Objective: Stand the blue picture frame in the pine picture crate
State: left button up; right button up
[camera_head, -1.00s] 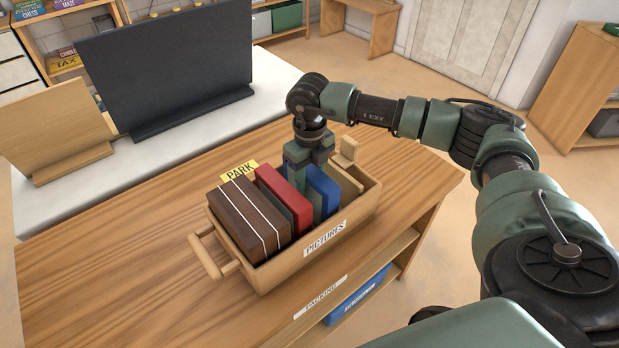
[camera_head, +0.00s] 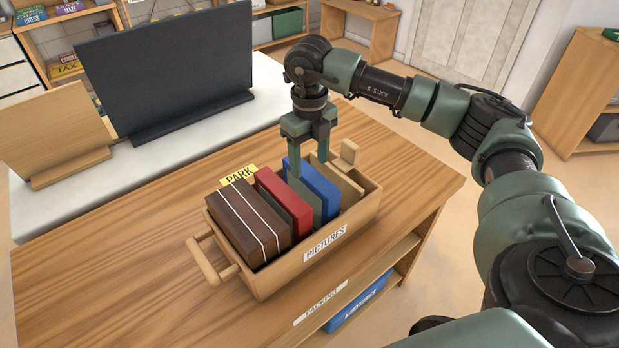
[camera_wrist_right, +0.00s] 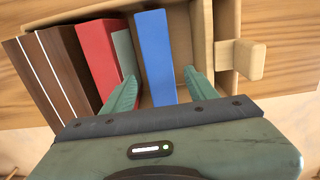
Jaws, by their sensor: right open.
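The pine picture crate (camera_head: 262,281), labelled PICTURES, stands on the wooden table. The blue picture frame (camera_head: 318,187) stands in it, leaning slightly, between a grey-green piece (camera_head: 306,191) and the crate's empty-looking right part. My right gripper (camera_head: 311,167) is open just above the blue frame and holds nothing. In the right wrist view the blue frame (camera_wrist_right: 156,55) shows between the two spread fingers (camera_wrist_right: 160,88), with a gap at each side. The frame's lower part is hidden inside the crate. My left gripper is out of view.
A dark panel (camera_head: 168,75) and a wooden panel (camera_head: 50,135) stand behind. The tabletop left of the crate is clear.

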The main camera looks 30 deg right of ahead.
jog(key=shift+r, duration=2.35)
jog(key=shift+f, duration=0.1)
